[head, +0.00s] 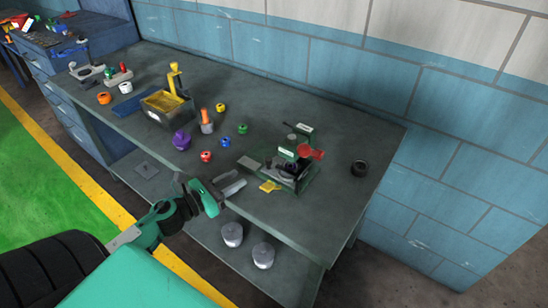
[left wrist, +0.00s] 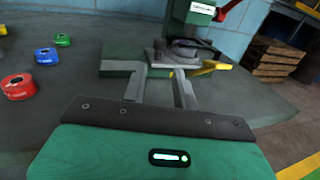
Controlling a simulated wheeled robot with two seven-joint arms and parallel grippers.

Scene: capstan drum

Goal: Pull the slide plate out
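A green fixture (head: 290,165) with a red lever (head: 311,152) stands at the right part of the bench. In the left wrist view its green column (left wrist: 190,25) rises above a flat grey plate (left wrist: 172,57), which looks like the slide plate. A yellow tab (left wrist: 222,66) sticks out at the plate's right. My left gripper (head: 240,181) is in front of the fixture. Its two fingers (left wrist: 158,72) are apart with only bench visible between them, tips close to the plate's near edge. I cannot tell if they touch it. My right gripper is not in view.
Several coloured knobs lie left of the fixture, including a red one (head: 206,156) and a purple one (head: 181,140). A tray with a yellow post (head: 167,103) stands further left. A black ring (head: 359,168) lies right. The blue wall (head: 300,50) bounds the bench behind.

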